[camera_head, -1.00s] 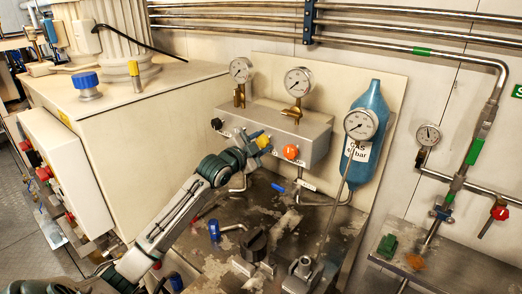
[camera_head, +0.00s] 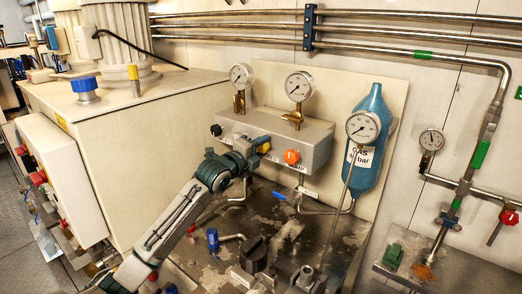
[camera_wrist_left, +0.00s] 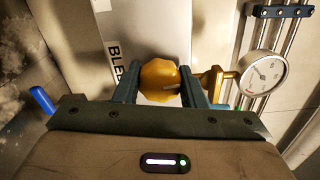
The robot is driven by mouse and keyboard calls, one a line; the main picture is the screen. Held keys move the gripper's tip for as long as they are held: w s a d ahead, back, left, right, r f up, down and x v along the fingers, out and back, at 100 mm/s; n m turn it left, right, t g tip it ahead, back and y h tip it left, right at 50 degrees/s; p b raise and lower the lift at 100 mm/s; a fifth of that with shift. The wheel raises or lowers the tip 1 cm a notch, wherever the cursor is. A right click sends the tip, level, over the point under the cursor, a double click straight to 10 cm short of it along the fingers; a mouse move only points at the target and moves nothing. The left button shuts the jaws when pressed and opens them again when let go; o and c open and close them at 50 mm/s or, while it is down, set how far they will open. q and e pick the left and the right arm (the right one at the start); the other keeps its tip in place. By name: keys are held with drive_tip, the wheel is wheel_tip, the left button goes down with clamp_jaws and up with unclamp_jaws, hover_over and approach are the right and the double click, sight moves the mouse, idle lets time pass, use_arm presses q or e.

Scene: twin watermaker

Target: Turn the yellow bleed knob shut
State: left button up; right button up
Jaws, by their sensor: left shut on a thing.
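The yellow bleed knob (camera_wrist_left: 158,78) sits between the two fingers of my left gripper (camera_wrist_left: 160,86) in the left wrist view, with a label reading "BLE" beside it. My left gripper is shut on the knob. In the head view my left gripper (camera_head: 258,146) reaches the front of the grey valve box (camera_head: 318,142), and only a small bit of yellow shows at its tip. The rest of the knob is hidden there by the gripper. My right gripper is not in view.
An orange knob (camera_head: 291,157) is close to the right of my gripper, and a black knob (camera_head: 216,130) to its left. Gauges (camera_head: 299,86) stand above the box. A blue gas bottle (camera_head: 372,150) and a blue-handled valve (camera_head: 212,239) are nearby.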

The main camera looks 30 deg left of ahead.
use_arm(q)
drive_tip(key=shift+f+m, duration=0.1)
drive_tip(key=shift+m, duration=0.3)
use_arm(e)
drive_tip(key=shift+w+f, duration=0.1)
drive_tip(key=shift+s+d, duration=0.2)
use_arm(q)
drive_tip(key=o, duration=1)
drive_tip(key=shift+s+a+b, duration=0.1)
drive_tip(key=shift+s+b, duration=0.2)
drive_tip(key=shift+s, duration=0.15)
drive_tip(key=s, duration=0.1)
drive_tip(key=s+b, duration=0.1)
drive_tip(key=s, duration=0.1)
drive_tip(key=s+b, duration=0.1)
drive_tip(key=s, duration=0.1)
drive_tip(key=shift+s+a, duration=0.25)
drive_tip(key=b, duration=0.2)
approach(259, 149)
drive_tip(key=shift+d, duration=0.1)
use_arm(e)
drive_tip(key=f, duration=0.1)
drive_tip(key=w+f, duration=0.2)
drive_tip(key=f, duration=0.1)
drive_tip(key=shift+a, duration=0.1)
